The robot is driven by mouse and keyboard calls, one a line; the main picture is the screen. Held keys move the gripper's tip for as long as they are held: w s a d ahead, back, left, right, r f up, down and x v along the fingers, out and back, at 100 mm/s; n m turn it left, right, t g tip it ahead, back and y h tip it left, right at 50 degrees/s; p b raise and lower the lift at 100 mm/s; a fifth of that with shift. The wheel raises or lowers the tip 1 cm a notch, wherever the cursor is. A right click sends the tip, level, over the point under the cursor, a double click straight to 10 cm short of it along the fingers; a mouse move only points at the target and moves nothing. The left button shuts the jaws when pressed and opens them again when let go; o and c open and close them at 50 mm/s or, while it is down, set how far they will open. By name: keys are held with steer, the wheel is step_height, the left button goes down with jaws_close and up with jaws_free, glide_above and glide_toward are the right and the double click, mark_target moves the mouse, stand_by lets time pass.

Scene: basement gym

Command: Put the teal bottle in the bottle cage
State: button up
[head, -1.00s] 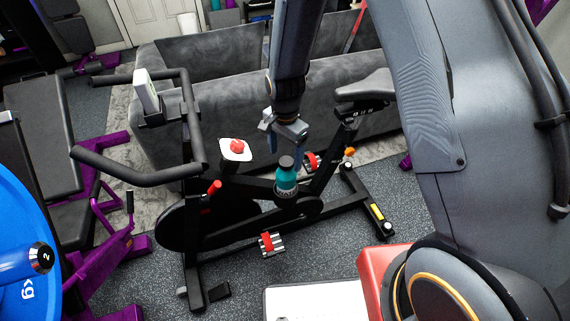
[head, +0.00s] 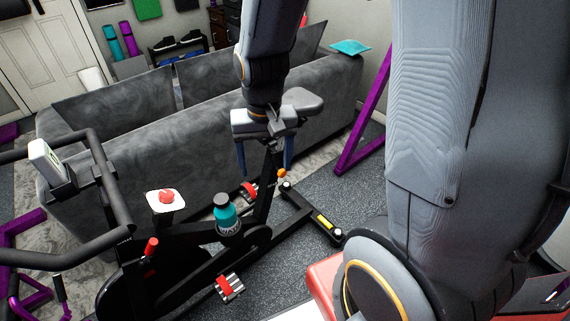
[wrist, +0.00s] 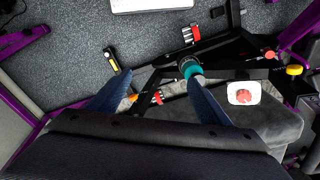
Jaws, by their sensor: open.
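The teal bottle (head: 226,213) with a dark cap stands nearly upright, slightly tilted, at the low middle of the exercise bike's black frame. A dark band with white letters, apparently the bottle cage (head: 230,231), surrounds its lower part; its base is hidden. In the wrist view the bottle (wrist: 192,70) shows cap-end toward me, just beyond the right fingertip in the picture. My gripper (head: 265,172) is open and empty, its two blue fingers pointing down. It is above and right of the bottle in the head view, near the bike's seat post, and apart from the bottle.
The bike's saddle (head: 302,101) and handlebar (head: 105,185) flank the space around the bottle. A white tray with a red object (head: 166,197) is left of the bottle. A grey sofa (head: 150,125) stands behind the bike.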

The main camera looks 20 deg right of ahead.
steer(key=s+d+r+n, duration=0.2)
steer(key=s+d, duration=0.1)
steer(key=s, duration=0.2)
steer(key=shift+r+n, duration=0.3)
steer(key=shift+r, duration=0.05)
steer(key=shift+c, duration=0.5)
stand_by(1.6)
